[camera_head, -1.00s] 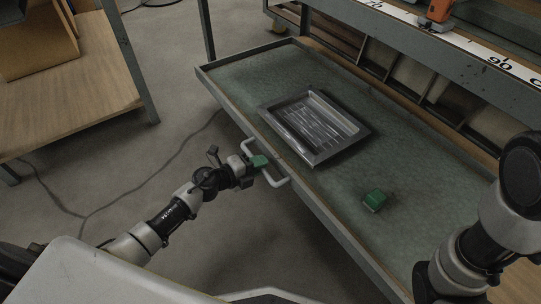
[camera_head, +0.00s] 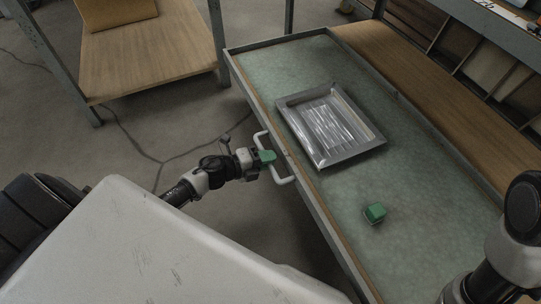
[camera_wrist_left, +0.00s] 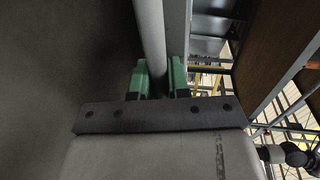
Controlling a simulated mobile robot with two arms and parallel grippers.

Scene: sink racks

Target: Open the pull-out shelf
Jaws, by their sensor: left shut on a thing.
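The pull-out shelf (camera_head: 310,75) is a green-topped tray with a grey metal rim. It stands well out from the workbench, with a bare wooden board showing behind it. A white handle (camera_head: 284,181) is fixed to its front edge. My left gripper (camera_head: 267,158) is at the handle, its green fingers shut on the bar. In the left wrist view the bar (camera_wrist_left: 151,40) runs between the green fingers (camera_wrist_left: 157,78). My right arm shows at the lower right, and its gripper is out of view.
A grey metal tray (camera_head: 348,153) and a small green block (camera_head: 375,212) lie on the shelf. A wooden table (camera_head: 150,60) with a cardboard box (camera_head: 115,12) stands at the back left. Bare floor lies left of the shelf.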

